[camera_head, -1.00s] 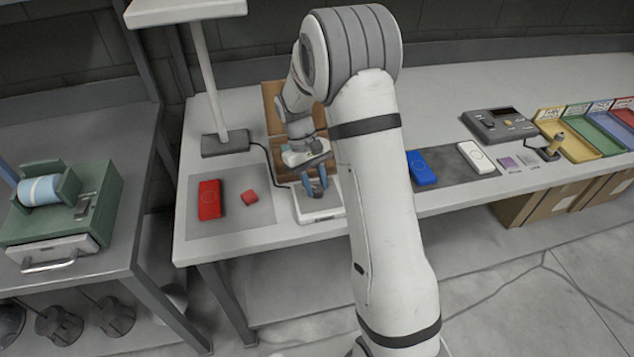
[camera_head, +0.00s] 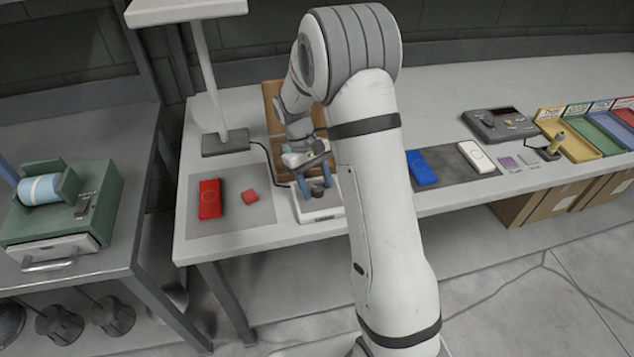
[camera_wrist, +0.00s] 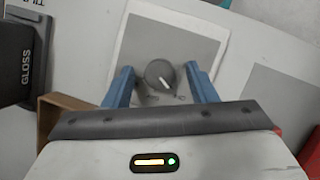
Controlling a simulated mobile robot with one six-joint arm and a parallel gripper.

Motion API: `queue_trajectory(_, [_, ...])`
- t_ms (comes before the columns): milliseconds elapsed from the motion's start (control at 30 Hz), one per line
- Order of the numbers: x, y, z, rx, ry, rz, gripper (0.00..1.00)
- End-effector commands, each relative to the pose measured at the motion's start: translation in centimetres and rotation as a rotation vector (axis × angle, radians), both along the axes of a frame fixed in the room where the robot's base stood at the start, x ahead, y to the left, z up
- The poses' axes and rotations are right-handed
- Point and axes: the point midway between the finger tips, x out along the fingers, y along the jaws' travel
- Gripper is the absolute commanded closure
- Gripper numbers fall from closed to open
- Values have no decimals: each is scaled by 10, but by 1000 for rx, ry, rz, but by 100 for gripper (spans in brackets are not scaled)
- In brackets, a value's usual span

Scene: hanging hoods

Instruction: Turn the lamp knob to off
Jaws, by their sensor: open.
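The lamp knob (camera_wrist: 160,76) is a round dark grey dial with a light pointer line. It sits on a white box with a grey top plate (camera_wrist: 186,48). In the head view the knob (camera_head: 317,188) shows on the white box (camera_head: 318,215), beside my arm. My gripper (camera_wrist: 161,80) is open, with its two blue fingers on either side of the knob. A gap shows between each finger and the knob. In the head view my gripper (camera_head: 315,186) is over the box. I cannot tell how far the fingertips are above the plate.
A lamp post (camera_head: 210,80) on a dark base stands behind the box, with a cable running to the box. A brown wooden box (camera_head: 277,100) stands behind.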

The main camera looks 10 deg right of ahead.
Motion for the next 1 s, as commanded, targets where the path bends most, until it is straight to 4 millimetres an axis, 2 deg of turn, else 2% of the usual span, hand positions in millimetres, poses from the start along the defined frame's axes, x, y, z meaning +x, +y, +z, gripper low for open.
queue_trajectory(267, [3,1,5,0,-4,0,48])
queue_trajectory(700, [25,13,64,0,-4,2,48])
queue_trajectory(1000, [27,15,72,0,-1,0,48])
